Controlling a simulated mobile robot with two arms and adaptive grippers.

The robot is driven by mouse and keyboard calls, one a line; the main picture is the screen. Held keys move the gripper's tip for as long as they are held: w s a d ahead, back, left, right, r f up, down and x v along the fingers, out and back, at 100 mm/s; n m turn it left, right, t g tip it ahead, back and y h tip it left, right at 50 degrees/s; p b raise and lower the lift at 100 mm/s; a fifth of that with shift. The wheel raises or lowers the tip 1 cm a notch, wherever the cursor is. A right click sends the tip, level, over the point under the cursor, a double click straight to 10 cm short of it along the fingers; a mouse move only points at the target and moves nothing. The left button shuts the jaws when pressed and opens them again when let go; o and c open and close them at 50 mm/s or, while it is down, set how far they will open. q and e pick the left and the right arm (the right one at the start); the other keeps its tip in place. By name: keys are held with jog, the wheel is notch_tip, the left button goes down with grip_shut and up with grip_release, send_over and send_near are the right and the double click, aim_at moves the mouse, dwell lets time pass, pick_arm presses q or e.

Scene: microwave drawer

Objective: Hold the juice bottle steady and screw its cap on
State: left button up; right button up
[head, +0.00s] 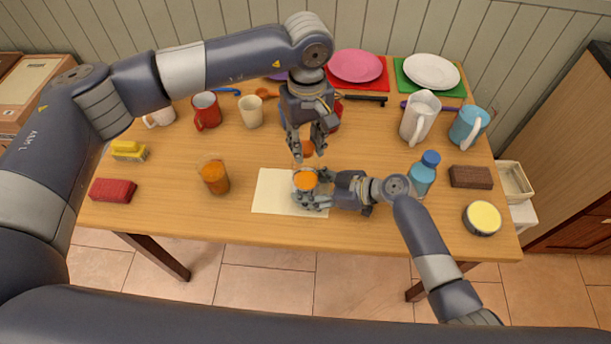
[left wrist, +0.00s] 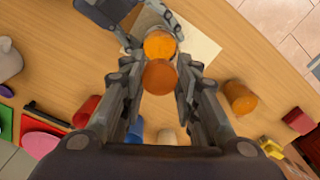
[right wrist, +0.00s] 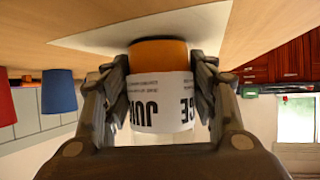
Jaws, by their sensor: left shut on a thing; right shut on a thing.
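The juice bottle (head: 305,181) with orange contents stands at the cream mat (head: 270,195). In the right wrist view, its white label (right wrist: 162,108) shows upside-down lettering. My right gripper (head: 312,192) is shut around the bottle's side. My left gripper (head: 309,148) points down, shut on an orange cap (head: 307,148). In the left wrist view, the cap (left wrist: 159,77) is between the fingertips and overlaps the edge of the bottle's round top (left wrist: 160,43). In the head view, the cap appears just behind and above the bottle, apart from it. The bottle's lower part is partly hidden by my right fingers.
An orange-filled container (head: 214,178) stands left of the mat. A blue bottle (head: 423,174), a brown block (head: 471,177) and a round tin (head: 482,218) stand right. Mugs, a white pitcher (head: 419,118) and plates are behind. The front table strip is mostly clear.

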jog(key=c, duration=0.5)
pick_arm(q)
jog(key=o, duration=0.4)
pick_arm(e)
jog(key=shift+c, duration=1.1)
pick_arm(q)
jog(key=o, duration=0.3)
grip_shut()
jog(key=m, duration=1.3)
jog(key=shift+s+d+r+m, duration=0.1)
jog(key=shift+d+m, duration=0.1)
jog(key=shift+m, duration=0.2)
pick_arm(e)
jog(key=shift+s+a, duration=0.1)
